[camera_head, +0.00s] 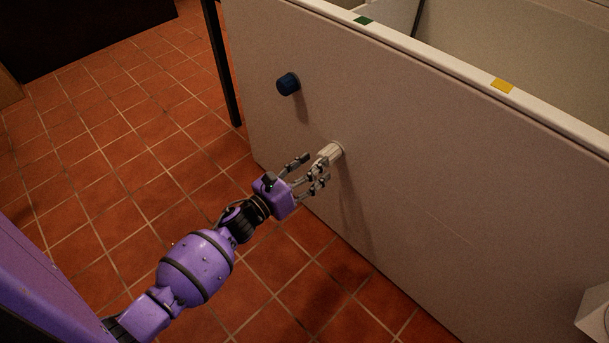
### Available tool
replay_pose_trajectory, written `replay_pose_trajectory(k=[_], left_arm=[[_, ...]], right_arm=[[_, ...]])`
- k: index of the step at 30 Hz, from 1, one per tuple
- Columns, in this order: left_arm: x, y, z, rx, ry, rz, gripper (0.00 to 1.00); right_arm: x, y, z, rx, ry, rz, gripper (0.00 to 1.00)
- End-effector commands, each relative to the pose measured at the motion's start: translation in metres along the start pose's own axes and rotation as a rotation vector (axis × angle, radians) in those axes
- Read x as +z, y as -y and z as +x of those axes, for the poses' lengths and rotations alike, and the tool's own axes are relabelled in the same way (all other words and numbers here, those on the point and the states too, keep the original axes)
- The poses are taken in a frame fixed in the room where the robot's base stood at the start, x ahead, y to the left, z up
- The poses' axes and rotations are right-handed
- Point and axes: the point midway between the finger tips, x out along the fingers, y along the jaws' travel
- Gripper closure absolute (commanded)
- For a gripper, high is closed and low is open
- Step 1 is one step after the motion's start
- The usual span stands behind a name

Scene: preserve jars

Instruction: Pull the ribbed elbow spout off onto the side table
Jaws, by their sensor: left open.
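A pale, ribbed fitting (333,151) sticks out of the front of the big light panel, low and left of the middle. It looks like the spout, but its elbow shape cannot be made out. My left gripper (314,168) is open at the fitting's near end, with its fingers spread around or just short of it; contact cannot be told. The fingers hide part of the fitting. My right gripper is not in view. No side table can be made out for certain.
A dark blue knob (288,83) sits on the light panel (430,170), up and left of the fitting. The panel's top rim carries a green tab (363,20) and a yellow tab (502,86). A black post (222,65) stands at its left end. Tiled floor at left is clear.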

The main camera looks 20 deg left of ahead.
Motion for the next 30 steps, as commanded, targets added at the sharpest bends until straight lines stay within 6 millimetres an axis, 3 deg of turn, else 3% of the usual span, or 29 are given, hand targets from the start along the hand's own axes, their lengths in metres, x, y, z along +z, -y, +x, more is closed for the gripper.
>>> replay_pose_trajectory(k=[3,9,20,30], left_arm=[[-0.001,0.000,0.019,-0.001,0.000,-0.002,0.52],[-0.002,-0.001,0.038,0.001,-0.002,-0.002,0.52],[-0.001,0.000,0.043,0.001,-0.001,-0.003,0.54],[-0.001,-0.001,0.042,0.002,-0.002,-0.003,0.97]], right_arm=[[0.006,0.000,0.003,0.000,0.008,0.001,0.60],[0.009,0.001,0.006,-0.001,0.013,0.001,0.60],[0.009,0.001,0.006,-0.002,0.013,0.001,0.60],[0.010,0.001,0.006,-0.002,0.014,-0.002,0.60]])
